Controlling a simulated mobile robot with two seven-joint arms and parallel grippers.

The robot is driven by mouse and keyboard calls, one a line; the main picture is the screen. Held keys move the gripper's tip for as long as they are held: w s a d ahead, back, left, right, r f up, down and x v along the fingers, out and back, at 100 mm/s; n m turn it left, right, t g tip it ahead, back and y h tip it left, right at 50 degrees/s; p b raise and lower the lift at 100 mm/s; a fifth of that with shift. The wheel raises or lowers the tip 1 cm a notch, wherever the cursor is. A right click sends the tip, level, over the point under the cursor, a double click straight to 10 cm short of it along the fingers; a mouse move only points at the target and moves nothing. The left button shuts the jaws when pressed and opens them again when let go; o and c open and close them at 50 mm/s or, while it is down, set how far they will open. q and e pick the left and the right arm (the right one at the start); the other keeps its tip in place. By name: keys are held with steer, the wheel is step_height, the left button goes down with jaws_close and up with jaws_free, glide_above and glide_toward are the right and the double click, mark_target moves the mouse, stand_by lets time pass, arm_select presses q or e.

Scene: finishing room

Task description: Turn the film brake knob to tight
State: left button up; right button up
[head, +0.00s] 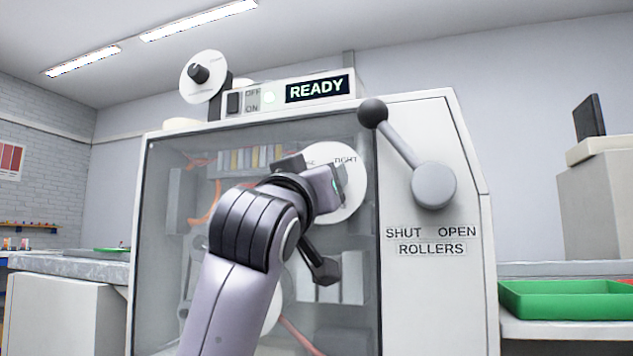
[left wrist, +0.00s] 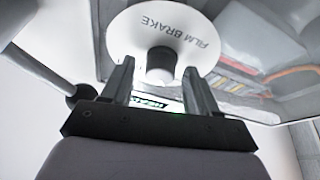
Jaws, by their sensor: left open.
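The film brake dial, a white disc (head: 352,190), is on the machine's front, with TIGHT readable at its upper right. My left gripper (head: 322,190) is in front of the dial and hides its knob in the head view. In the left wrist view, the disc (left wrist: 125,35) shows upside down with FILM BRAKE on it. The dark round knob (left wrist: 161,62) stands out from its centre. The open fingers (left wrist: 160,80) have the knob between their tips, with no clear contact seen. I cannot tell which way the knob points. My right gripper is out of view.
A rollers lever (head: 405,150) with a black ball end is close right of the dial. A READY display (head: 317,88) and a second disc with a black knob (head: 199,74) are on top. A green tray (head: 560,305) lies on the right counter.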

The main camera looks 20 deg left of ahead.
arm_select(q)
steer(key=c, duration=1)
steer(key=shift+c, duration=0.2)
